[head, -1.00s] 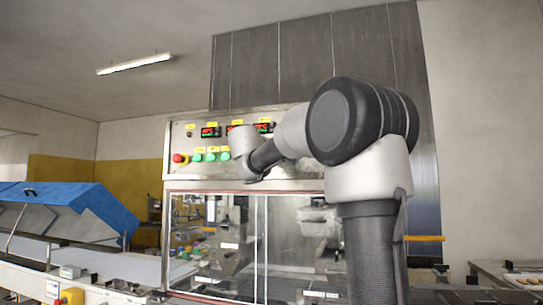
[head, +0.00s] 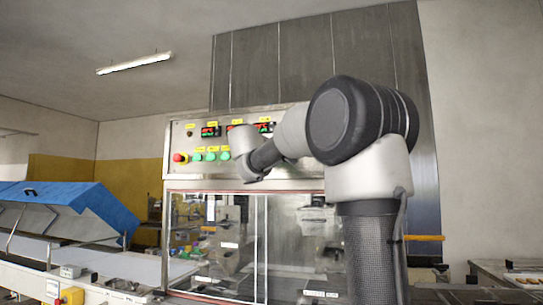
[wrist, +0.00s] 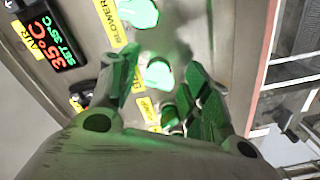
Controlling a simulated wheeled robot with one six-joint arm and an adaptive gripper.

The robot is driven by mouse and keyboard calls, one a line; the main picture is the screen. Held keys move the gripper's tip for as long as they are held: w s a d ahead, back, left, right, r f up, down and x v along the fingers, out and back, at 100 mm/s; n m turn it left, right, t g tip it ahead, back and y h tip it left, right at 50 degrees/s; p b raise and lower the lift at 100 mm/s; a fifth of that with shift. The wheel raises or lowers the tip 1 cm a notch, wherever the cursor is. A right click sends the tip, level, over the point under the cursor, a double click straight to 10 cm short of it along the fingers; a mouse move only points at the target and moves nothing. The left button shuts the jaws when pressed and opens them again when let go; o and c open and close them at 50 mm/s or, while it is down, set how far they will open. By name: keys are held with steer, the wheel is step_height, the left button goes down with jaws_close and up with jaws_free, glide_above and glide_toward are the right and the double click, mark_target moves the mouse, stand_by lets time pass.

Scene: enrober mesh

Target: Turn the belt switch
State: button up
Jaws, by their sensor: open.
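The control panel (head: 284,172) of the steel machine carries a row of lit green buttons (head: 211,157) and a red stop button (head: 180,158). I cannot read which label marks the belt switch. In the wrist view my gripper (wrist: 165,88) is open, its two fingers apart and close to the panel. Between and just beyond the fingertips is a green lit button (wrist: 158,74), with another green button (wrist: 140,12) above it, beside a yellow BLOWER label. A further green part shows low between the fingers, partly hidden. I cannot tell whether the fingers touch anything.
Red digital displays (head: 210,131) sit above the buttons; one display (wrist: 53,40) reads 35°C in the wrist view. Below the panel are framed glass doors (head: 230,245). A conveyor with a raised blue cover (head: 75,200) stands at the left.

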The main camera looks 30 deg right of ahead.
steer(key=v, duration=1.2)
steer(key=s+d+f+n+g+y, duration=0.1)
steer(key=s+f+g+y, duration=0.2)
steer(key=f, duration=0.7)
steer(key=s+d+f+g+y, duration=0.2)
steer(key=s+f, duration=0.2)
steer(key=f, duration=0.6)
steer(key=s+a+f+m+g+y, duration=0.1)
steer(key=s+a+f+y, duration=0.3)
steer(key=s+f, duration=0.5)
steer(key=s+a+f+m+g+y, duration=0.1)
steer(key=s+a+f+y, duration=0.3)
steer(key=s+f, duration=0.6)
steer(key=s+m, duration=0.1)
steer(key=s, duration=0.2)
steer(key=shift+a+f+y, duration=0.35)
steer(key=shift+y, duration=0.05)
